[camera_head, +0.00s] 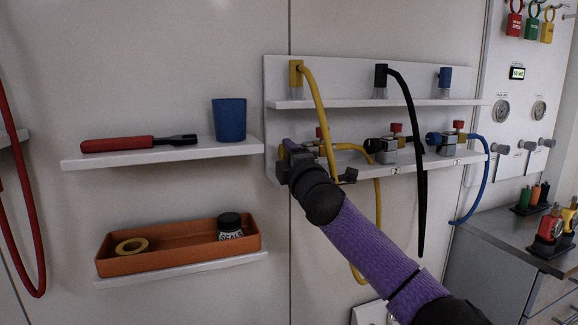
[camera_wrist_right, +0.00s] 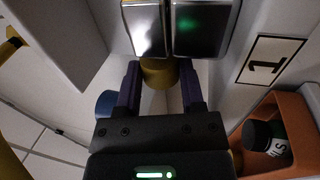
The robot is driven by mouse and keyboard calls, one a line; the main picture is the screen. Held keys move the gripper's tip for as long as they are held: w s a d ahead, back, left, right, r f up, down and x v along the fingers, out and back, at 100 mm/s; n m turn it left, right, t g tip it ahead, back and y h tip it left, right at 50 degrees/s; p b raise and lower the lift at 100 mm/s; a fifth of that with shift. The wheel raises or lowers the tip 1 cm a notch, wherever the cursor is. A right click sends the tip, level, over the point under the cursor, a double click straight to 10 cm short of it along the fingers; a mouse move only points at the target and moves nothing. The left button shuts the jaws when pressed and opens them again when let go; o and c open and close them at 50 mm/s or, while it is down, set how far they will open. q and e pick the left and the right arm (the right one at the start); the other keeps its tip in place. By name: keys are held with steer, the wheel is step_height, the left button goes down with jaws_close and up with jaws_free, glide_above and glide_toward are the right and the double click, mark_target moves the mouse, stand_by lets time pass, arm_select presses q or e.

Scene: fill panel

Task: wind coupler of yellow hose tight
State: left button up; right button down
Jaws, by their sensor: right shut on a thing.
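The yellow hose (camera_head: 378,205) runs along the lower shelf and hangs down below it; more yellow hose (camera_head: 317,95) comes down from a holder on the upper shelf. My right gripper (camera_head: 293,153) is at the left end of the lower shelf, by the first station, and its arm covers much of that spot. In the right wrist view, the two purple fingers of my right gripper (camera_wrist_right: 161,92) are shut on the yellow coupler (camera_wrist_right: 158,72), just under a shiny metal block (camera_wrist_right: 172,28). The coupler's thread is hidden. My left gripper is out of view.
Black hose (camera_head: 409,110) and blue hose (camera_head: 484,190) are at the stations to the right. A shelf (camera_head: 170,155) at left bears a red-handled tool (camera_head: 118,145) and blue cup (camera_head: 229,120). Below it is an orange tray (camera_head: 180,257) with a tape roll and seals jar.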

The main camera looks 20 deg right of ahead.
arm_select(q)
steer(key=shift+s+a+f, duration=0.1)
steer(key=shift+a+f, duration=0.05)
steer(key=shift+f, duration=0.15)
arm_select(e)
steer(key=shift+d+f, duration=0.1)
steer(key=shift+f, duration=0.2)
